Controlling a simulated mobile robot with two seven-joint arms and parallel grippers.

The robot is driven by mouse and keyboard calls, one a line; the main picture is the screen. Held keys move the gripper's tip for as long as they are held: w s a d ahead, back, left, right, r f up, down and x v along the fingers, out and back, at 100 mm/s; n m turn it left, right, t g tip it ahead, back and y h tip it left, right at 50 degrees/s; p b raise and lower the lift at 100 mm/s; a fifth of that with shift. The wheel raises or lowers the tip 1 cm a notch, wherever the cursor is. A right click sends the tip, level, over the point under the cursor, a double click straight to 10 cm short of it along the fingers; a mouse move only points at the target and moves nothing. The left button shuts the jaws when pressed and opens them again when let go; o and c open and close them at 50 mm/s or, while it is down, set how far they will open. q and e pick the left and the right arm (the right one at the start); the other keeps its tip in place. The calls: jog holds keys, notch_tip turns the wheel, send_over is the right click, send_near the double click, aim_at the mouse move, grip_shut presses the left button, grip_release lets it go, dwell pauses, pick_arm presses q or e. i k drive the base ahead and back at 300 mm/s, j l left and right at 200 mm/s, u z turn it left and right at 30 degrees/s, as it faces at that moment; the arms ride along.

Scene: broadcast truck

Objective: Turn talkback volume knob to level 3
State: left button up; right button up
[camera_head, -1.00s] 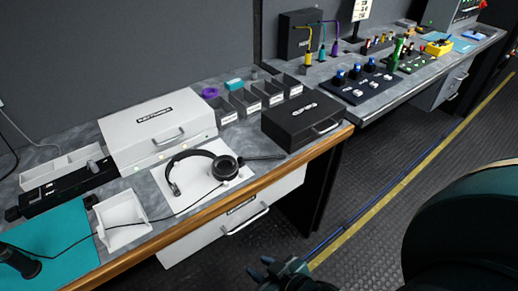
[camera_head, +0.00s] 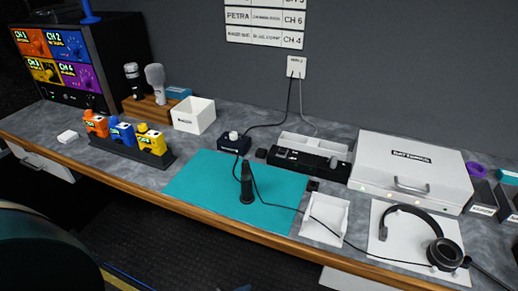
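A small dark box (camera_head: 234,143) with a pale round knob (camera_head: 233,135) on top stands behind the teal mat. A long black panel (camera_head: 300,162) with a grey upright knob or lever (camera_head: 333,162) at its right end lies to the right of it. The labels and level marks on both are too small to read, so I cannot tell which is the talkback volume knob. Neither gripper can be made out. A dark rounded part of my own body fills the lower left, and a small dark tip shows at the bottom edge.
A black microphone (camera_head: 247,185) stands on the teal mat (camera_head: 200,178). A white tray (camera_head: 325,219), a headset (camera_head: 436,250) and a white case (camera_head: 411,172) are to the right. Camera-shaped blocks (camera_head: 122,134) and a monitor (camera_head: 75,60) are at left. Cables cross the mat.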

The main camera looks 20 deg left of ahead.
aim_at(234, 135)
jog(key=u, duration=1)
jog(key=i+j, duration=0.1)
jog(key=j, duration=0.3)
jog(key=i+j, duration=0.15)
jog(key=j, duration=0.3)
jog(key=i+j, duration=0.1)
jog(key=j, duration=0.3)
jog(key=j+z, duration=0.15)
jog(key=z, duration=0.25)
jog(key=j+z, duration=0.15)
jog(key=z, duration=0.2)
jog(key=j+z, duration=0.2)
jog(key=z, duration=0.2)
jog(key=i, duration=0.05)
